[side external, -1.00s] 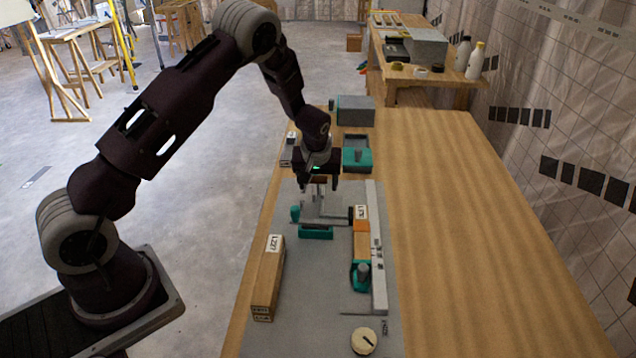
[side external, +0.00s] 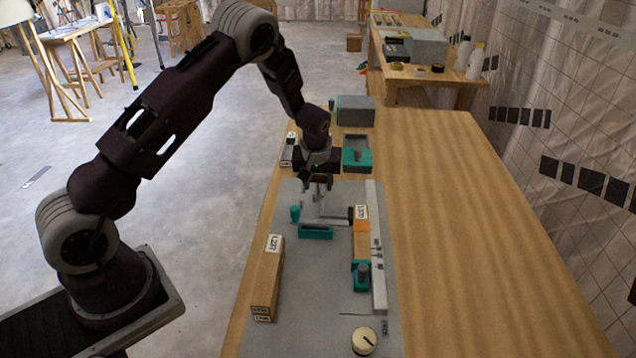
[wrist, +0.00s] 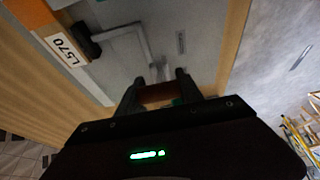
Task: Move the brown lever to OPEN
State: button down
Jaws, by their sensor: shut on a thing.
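The brown lever (wrist: 156,94) shows between my fingers in the wrist view, and only part of it is visible. My gripper (wrist: 157,88) is shut on it. In the side external view my gripper (side external: 319,180) stands over the far part of the grey panel (side external: 315,270), beyond the grey bracket (side external: 325,218) with a teal base (side external: 316,233). The lever's lower part is mostly hidden by my fingers there. I cannot read an OPEN mark in either view.
A long box (side external: 266,280) lies at the panel's left. An orange-ended block (side external: 361,226) labelled L570 and a teal-based knob (side external: 362,270) are at the right. A cream dial (side external: 364,341) is at the near end. A teal tray (side external: 356,157) lies beyond. The table's right side is clear.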

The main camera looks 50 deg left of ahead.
jog(key=shift+w+a+r+g+h, duration=0.3)
jog(key=shift+w+a+g+h, duration=0.4)
jog(key=shift+g+h, duration=0.45)
jog(key=shift+w+a+g+h, duration=0.2)
jog(key=shift+g+h, duration=0.3)
jog(key=shift+w+a+g+h, duration=0.2)
jog(key=shift+g+h, duration=0.25)
jog(key=shift+w+a+g+h, duration=0.15)
jog(key=shift+g+h, duration=0.15)
jog(key=c, duration=0.8)
grip_release()
jog(key=shift+o, duration=0.2)
